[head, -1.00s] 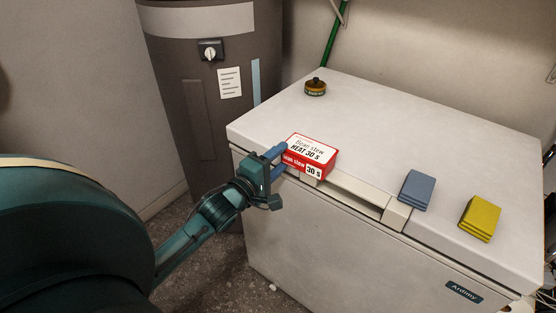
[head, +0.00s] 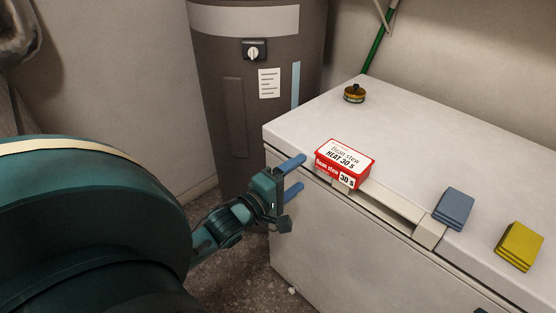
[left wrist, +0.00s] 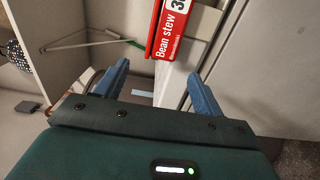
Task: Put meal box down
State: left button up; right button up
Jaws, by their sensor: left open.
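The red and white meal box (head: 344,160), labelled "Bean stew, HEAT 30 S", rests on the white top of the chest freezer (head: 420,140), at its front edge above the handle recess. My left gripper (head: 298,176) is open and empty, with its blue fingers apart, just left of the box and clear of it. In the left wrist view the box (left wrist: 172,35) shows beyond the open fingertips, partly cut off by the top edge.
A blue stack of cloths or sponges (head: 454,207) and a yellow one (head: 520,246) lie right of the box. A small round tin (head: 354,93) stands at the back left. A dark cylindrical tank (head: 255,110) stands beside the freezer. The lid's middle is clear.

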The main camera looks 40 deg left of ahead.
pick_arm(q)
jog(key=s, duration=0.6)
jog(key=shift+a, duration=0.25)
